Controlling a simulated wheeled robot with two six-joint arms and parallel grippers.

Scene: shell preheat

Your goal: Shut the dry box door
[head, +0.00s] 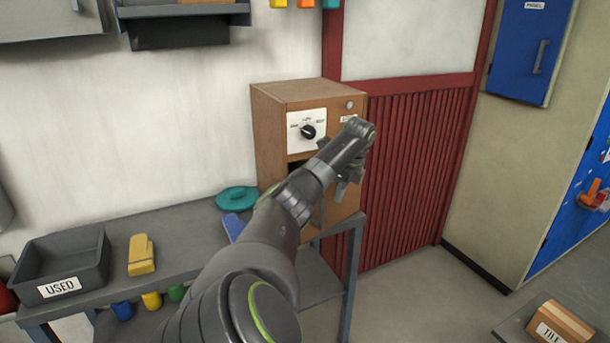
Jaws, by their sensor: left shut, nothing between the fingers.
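The dry box is a brown wooden cabinet (269,140) on the right end of the grey bench. Its upper front has a white panel with a black knob (308,132) and a small round grey spot. A strip of dark opening shows below the panel, left of my arm. My left arm crosses the lower front, so most of the door is hidden and I cannot tell how far it stands open. My left gripper (342,190) points down in front of the lower right part of the box, shut and empty. Whether it touches the door is unclear. My right gripper is out of view.
The bench (182,245) holds a grey bin (62,262) marked USED, a yellow block (141,255), a teal round item (237,198) and a blue item (233,227). A red ribbed panel (415,170) stands right of the box.

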